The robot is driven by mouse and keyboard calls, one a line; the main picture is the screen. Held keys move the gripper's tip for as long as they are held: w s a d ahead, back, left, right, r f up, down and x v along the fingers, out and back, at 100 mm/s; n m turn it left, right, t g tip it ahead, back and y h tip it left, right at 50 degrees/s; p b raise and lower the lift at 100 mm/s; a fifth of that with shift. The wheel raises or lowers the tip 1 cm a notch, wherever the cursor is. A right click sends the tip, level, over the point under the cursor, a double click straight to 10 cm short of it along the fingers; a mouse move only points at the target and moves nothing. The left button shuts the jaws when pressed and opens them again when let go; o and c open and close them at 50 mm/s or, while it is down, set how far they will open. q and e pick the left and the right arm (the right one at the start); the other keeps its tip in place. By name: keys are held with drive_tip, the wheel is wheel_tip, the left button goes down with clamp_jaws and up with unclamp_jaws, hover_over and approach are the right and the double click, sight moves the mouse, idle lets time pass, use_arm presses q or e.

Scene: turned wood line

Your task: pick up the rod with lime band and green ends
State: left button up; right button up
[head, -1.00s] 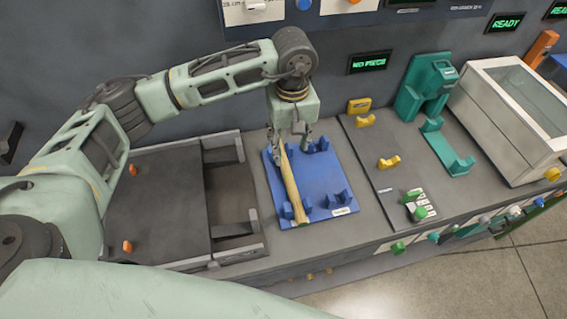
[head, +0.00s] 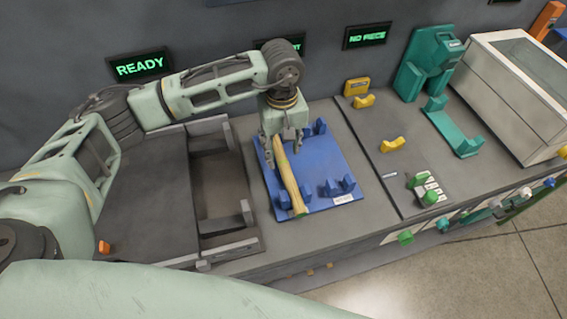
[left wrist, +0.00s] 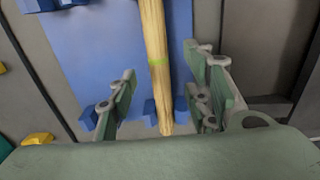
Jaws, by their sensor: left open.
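The wooden rod (head: 289,180) lies along the left side of a blue holder plate (head: 325,165); its near end looks greenish in the head view. In the left wrist view, the rod (left wrist: 153,35) shows a thin lime band and runs between my fingers. My left gripper (head: 282,150) is open over the far part of the rod, one finger on each side. In the left wrist view, my left gripper (left wrist: 161,75) has clear gaps to the rod on both sides. My right gripper is not in view.
A dark recessed tray (head: 222,205) is left of the plate. Yellow cradles (head: 391,145), green knobs (head: 430,198), a teal stand (head: 430,65) and a white glass-topped box (head: 505,105) are to the right. A wall with display signs (head: 367,36) stands behind.

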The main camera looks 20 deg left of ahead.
sight(283, 161)
use_arm(q)
drive_tip(key=shift+s+d+f+p, duration=0.1)
drive_tip(key=shift+f+p, duration=0.25)
wheel_tip(283, 161, down, 4)
drive_tip(key=shift+d+r+p, duration=0.1)
drive_tip(key=shift+r+p, duration=0.1)
drive_tip(key=shift+p, duration=0.75)
drive_tip(key=shift+f, duration=0.45)
drive_tip(key=c, duration=0.4)
clamp_jaws()
